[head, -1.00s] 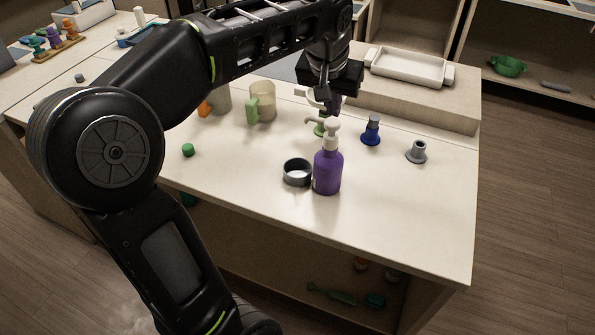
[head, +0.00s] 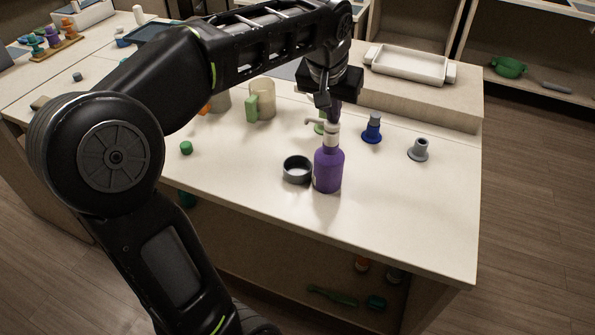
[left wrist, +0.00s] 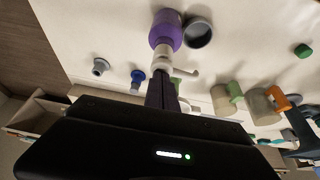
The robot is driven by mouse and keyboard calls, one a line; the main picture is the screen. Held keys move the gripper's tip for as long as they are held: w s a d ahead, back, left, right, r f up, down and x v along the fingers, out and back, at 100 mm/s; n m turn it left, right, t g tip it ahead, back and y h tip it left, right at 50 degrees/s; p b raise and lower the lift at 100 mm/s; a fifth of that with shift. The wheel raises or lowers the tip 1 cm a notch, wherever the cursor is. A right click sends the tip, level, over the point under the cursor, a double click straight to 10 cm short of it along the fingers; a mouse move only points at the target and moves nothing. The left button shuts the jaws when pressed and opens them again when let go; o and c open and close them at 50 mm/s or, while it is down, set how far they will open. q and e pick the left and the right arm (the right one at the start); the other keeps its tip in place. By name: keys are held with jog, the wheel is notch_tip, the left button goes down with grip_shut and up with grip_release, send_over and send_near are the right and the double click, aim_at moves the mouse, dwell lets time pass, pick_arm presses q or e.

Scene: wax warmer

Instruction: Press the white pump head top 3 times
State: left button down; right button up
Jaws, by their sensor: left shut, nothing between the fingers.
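A purple bottle (head: 328,170) stands upright near the front of the white table, with a white pump head (head: 331,133) and a spout pointing left. My left gripper (head: 333,116) is shut and empty, its fingertips at the top of the pump head, seemingly touching it and hiding part of the top. In the left wrist view the purple bottle (left wrist: 166,32) and the white pump head (left wrist: 162,60) are straight ahead of the closed fingers (left wrist: 162,85). My right gripper is not in view.
A dark round bowl (head: 297,170) stands just left of the bottle. A blue piece (head: 372,129) and a grey piece (head: 418,150) stand to the right. A mug with a green handle (head: 262,100) is behind left. The table's front right is clear.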

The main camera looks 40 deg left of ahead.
pick_arm(q)
jog(key=shift+r, duration=0.1)
jog(key=shift+r+p, duration=1.05)
jog(key=shift+r, duration=0.2)
jog(key=shift+f, duration=0.2)
jog(key=shift+f+b, duration=1.15)
jog(key=shift+r, duration=0.1)
jog(key=shift+r+p, duration=1.1)
jog(key=shift+r, duration=0.15)
jog(key=shift+f, duration=0.2)
